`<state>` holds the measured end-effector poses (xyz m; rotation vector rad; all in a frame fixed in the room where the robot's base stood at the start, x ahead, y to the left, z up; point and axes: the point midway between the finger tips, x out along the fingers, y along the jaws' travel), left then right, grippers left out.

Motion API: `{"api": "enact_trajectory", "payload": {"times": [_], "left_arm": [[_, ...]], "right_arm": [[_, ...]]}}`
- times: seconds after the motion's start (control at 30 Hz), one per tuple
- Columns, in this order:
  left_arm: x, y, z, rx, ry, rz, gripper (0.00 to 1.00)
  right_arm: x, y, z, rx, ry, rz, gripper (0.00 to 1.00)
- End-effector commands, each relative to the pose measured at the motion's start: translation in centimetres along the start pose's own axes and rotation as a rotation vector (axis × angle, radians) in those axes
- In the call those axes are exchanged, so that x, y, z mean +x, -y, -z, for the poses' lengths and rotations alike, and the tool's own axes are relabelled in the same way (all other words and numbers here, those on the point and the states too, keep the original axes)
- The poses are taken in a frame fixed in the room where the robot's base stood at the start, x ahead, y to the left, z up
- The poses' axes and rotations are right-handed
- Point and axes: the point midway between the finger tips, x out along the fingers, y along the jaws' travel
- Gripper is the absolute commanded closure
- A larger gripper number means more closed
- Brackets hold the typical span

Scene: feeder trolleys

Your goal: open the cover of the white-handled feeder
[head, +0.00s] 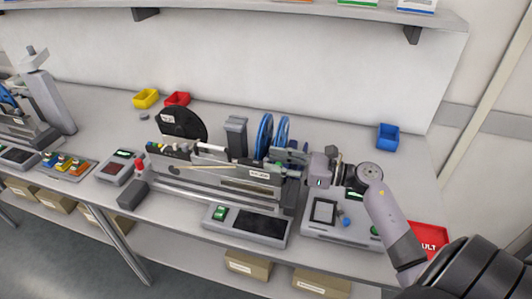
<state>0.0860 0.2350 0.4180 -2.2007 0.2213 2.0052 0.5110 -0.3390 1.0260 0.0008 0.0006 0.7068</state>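A grey feeder (222,183) with a label plate stands in the middle of the workbench. A short white bar (210,147), which looks like the white handle, shows on its top edge. I cannot make out the cover's edges, and it is not clear whether any cover is raised. My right gripper (291,164) reaches in from the right, low over the feeder's right end, by the blue reels. Its fingers are small and dark, so I cannot tell whether they are open or touching the feeder. My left gripper is not in view.
A black reel (181,124) and blue reels (264,136) stand behind the feeder. A dark-screened box (259,224) sits in front, and a grey panel (342,221) at right. Yellow (146,98), red (177,98) and blue (388,136) bins stand at the back. A red tray (430,238) is at right.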

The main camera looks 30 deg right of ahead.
Motion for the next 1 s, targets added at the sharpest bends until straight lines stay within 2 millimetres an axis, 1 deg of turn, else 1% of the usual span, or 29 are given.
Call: {"api": "enact_trajectory", "payload": {"times": [0.03, 0.1, 0.2, 0.33, 0.57, 1.0], "left_arm": [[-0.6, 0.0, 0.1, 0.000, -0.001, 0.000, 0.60], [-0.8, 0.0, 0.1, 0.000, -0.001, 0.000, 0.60], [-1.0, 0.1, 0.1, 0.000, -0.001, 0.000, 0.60], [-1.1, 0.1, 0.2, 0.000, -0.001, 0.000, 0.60], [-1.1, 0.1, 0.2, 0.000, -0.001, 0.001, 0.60], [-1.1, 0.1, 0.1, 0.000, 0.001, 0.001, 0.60]], "right_arm": [[0.9, 0.0, -0.4, 0.001, 0.003, -0.001, 0.68], [1.7, 0.0, -0.2, 0.001, 0.002, 0.000, 0.68], [2.6, 0.0, -0.2, 0.000, 0.002, 0.000, 0.68], [3.1, 0.0, 0.0, 0.000, 0.000, 0.001, 0.68], [3.1, 0.0, 0.1, 0.000, 0.000, 0.000, 0.68], [3.1, 0.0, 0.0, 0.000, 0.000, 0.000, 0.97]]}}
